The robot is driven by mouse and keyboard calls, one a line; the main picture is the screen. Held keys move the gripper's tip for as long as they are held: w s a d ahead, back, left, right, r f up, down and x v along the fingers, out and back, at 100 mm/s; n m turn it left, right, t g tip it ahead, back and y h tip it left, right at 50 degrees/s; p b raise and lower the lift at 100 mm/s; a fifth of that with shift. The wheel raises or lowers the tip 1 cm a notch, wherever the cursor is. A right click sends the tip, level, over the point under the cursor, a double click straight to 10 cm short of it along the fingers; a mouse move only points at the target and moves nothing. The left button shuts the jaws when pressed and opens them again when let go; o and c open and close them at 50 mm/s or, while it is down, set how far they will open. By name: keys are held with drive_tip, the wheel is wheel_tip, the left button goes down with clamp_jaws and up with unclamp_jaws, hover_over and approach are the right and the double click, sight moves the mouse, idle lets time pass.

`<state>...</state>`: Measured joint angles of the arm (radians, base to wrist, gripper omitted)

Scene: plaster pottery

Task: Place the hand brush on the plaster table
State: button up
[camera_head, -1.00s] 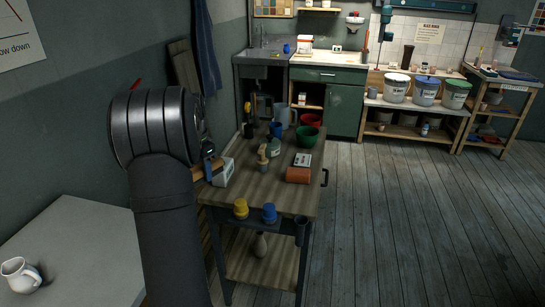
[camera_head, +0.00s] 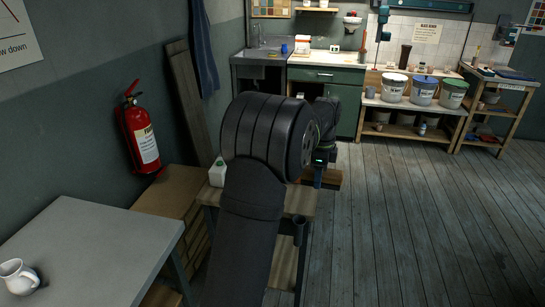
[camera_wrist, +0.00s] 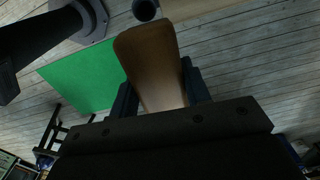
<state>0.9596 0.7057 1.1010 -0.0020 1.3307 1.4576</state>
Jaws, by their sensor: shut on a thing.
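My gripper (camera_wrist: 158,92) is shut on the hand brush (camera_wrist: 152,62), whose smooth brown wooden body sticks out between the fingers in the wrist view. In the head view my gripper is largely hidden by my arm, and a brown end of the brush (camera_head: 333,180) shows beside it, near the right side of the wooden trolley (camera_head: 301,203). The bristles are not clearly seen. A light grey-topped table (camera_head: 95,245) stands at the lower left; I cannot tell whether it is the plaster table.
A white jug (camera_head: 18,276) stands on the grey table, whose top is otherwise clear. A fire extinguisher (camera_head: 143,135) hangs on the left wall. My arm hides most of the trolley top. A green mat (camera_wrist: 85,72) lies on the floor. The floor at right is open.

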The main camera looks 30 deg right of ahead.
drive_tip(key=w+a+f, duration=0.1)
drive_tip(key=w+f, duration=0.2)
drive_tip(key=w+a+f, duration=0.1)
drive_tip(key=w+f, duration=0.3)
drive_tip(key=w+a+f, duration=0.1)
drive_tip(key=w+f, duration=0.3)
drive_tip(key=shift+w+a+f, duration=0.1)
drive_tip(key=shift+w+f, duration=0.15)
drive_tip(key=shift+f, duration=1.95)
drive_tip(key=shift+f, duration=0.1)
drive_tip(key=o, duration=1)
wheel_tip(320, 180, up, 12)
drive_tip(key=shift+r, duration=0.1)
